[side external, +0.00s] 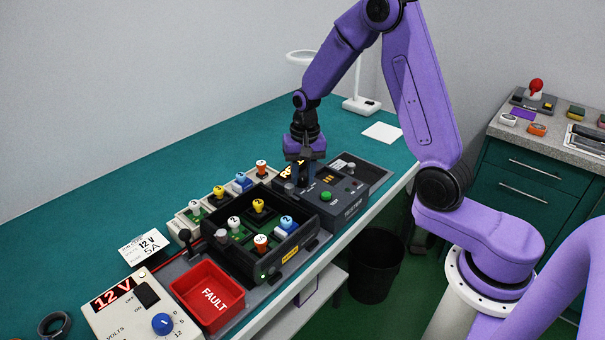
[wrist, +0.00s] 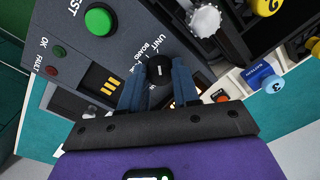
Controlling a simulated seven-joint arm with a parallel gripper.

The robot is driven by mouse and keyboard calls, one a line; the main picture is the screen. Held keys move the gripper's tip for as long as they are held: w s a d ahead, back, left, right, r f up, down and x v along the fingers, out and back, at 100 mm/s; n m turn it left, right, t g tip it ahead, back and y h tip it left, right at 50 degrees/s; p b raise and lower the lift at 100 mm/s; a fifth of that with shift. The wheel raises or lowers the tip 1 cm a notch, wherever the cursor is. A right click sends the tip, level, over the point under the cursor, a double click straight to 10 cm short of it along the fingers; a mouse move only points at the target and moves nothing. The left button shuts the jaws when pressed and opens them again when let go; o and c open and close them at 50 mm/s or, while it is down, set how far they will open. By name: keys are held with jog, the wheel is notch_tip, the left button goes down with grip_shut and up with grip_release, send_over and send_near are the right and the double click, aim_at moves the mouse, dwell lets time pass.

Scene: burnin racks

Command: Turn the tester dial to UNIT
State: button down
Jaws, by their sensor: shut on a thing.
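The tester (side external: 352,205) is a dark grey box with a green button and small lamps on top, at the back of the bench row. Its dial (wrist: 160,69) is a small black knob with a white mark, beside the printed words UNIT and BOARD. My gripper (wrist: 159,73) is shut on the dial, one blue finger on each side. Which word the mark points at is too small to tell. In the side view my gripper (side external: 304,178) points down onto the tester and hides the dial. The green TEST button (wrist: 98,19) is apart from the fingers.
A black rack (side external: 268,258) with several numbered plugs stands in front of the tester. A red FAULT bin (side external: 208,297) and a 12 V supply (side external: 143,318) are nearer. A lamp (side external: 361,104) stands behind. The teal bench (side external: 150,180) is clear at the back left.

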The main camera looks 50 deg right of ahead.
aim_at(306, 177)
jog(key=c, duration=0.8)
grip_release()
jog(key=r, duration=1.7)
jog(key=shift+s+d+r, duration=0.25)
jog(key=shift+d, duration=0.1)
jog(key=s+a+f+n, duration=0.2)
jog(key=s+a+n, duration=0.4)
jog(key=s, duration=0.4)
jog(key=s+a+f+n, duration=0.3)
jog(key=s+n, duration=0.5)
jog(key=s, duration=0.2)
jog(key=s+n, duration=0.2)
jog(key=s, duration=0.1)
jog(key=s+d+f+n, duration=0.1)
jog(key=s+n, duration=0.1)
jog(key=s, duration=0.1)
jog(key=s+f+n, duration=0.1)
jog(key=s+n, duration=0.1)
jog(key=s, duration=0.1)
jog(key=shift+s+d+f, duration=0.1)
jog(key=shift+s+d, duration=0.15)
jog(key=shift+d, duration=0.1)
